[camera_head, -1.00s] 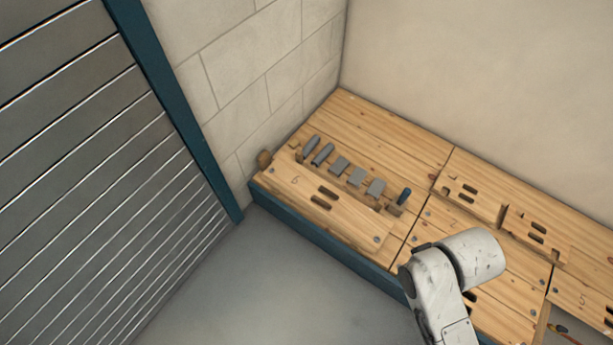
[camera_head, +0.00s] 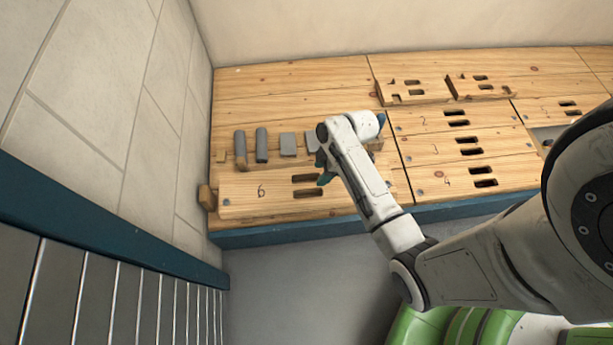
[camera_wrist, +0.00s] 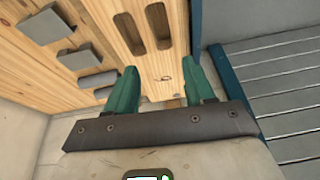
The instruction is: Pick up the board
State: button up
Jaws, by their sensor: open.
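A wooden board marked 6 (camera_head: 243,204) lies flat at the left front of the wooden bench, with two dark slots near its middle. In the wrist view, this board (camera_wrist: 142,60) shows its two slots and its number. My gripper (camera_head: 323,172) is over the slot area in the head view, partly hidden behind my wrist. In the wrist view, the two teal fingers of my gripper (camera_wrist: 162,88) are apart, with nothing between them. They appear above the board near its number; I cannot tell the gap to it. Other slotted boards, such as one marked 2 (camera_head: 430,118), lie to the right.
A row of grey blocks (camera_head: 288,144) stands behind board 6, and they also show in the wrist view (camera_wrist: 78,56). A block wall (camera_head: 150,90) closes the left side. The metal shutter (camera_head: 100,310) is at lower left. Green objects (camera_head: 470,325) are at lower right.

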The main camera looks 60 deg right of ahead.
notch_tip(320, 180, down, 3)
jog(key=d+b, duration=0.1)
jog(key=d, duration=0.1)
jog(key=b, duration=0.2)
send_over(309, 185)
jog(key=s, duration=0.2)
jog(key=shift+n+t, duration=0.3)
jog(key=shift+n, duration=0.1)
jog(key=f, duration=0.4)
jog(key=shift+d+f, duration=0.4)
jog(key=b+x, duration=0.2)
jog(key=x, duration=0.1)
jog(key=b+x, duration=0.1)
jog(key=x, duration=0.1)
jog(key=shift+d+f, duration=0.2)
jog(key=shift+d, duration=0.1)
jog(key=shift+c, duration=0.2)
grip_shut()
jog(key=shift+r, duration=0.1)
